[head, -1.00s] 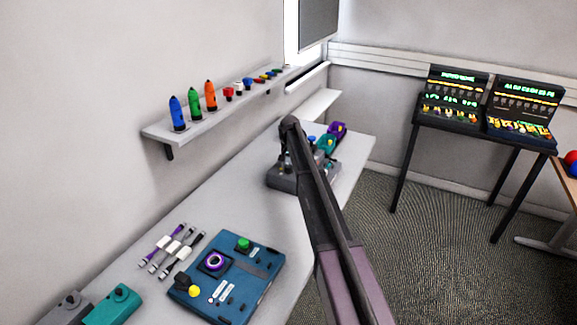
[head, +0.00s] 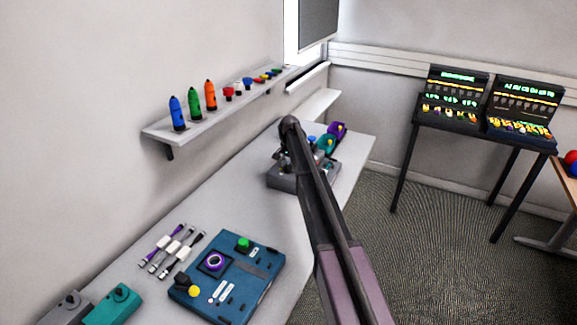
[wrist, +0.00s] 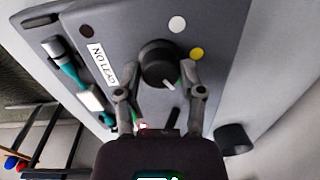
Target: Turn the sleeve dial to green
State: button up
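A round black dial (wrist: 158,62) with a white pointer mark sits on a dark grey panel (wrist: 130,22) in the wrist view. The mark points to the lower right of the picture.
A teal cable with a white sleeve (wrist: 91,97) lies along the panel's left side. In the head view, a blue-teal box (head: 255,287) with knobs and several cables (head: 172,250) lie nearer on the bench. A wall shelf (head: 205,123) holds bottles. Bare bench separates the two devices.

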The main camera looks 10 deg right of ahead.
jog(key=shift+o, duration=1.1)
jog(key=shift+n, duration=0.5)
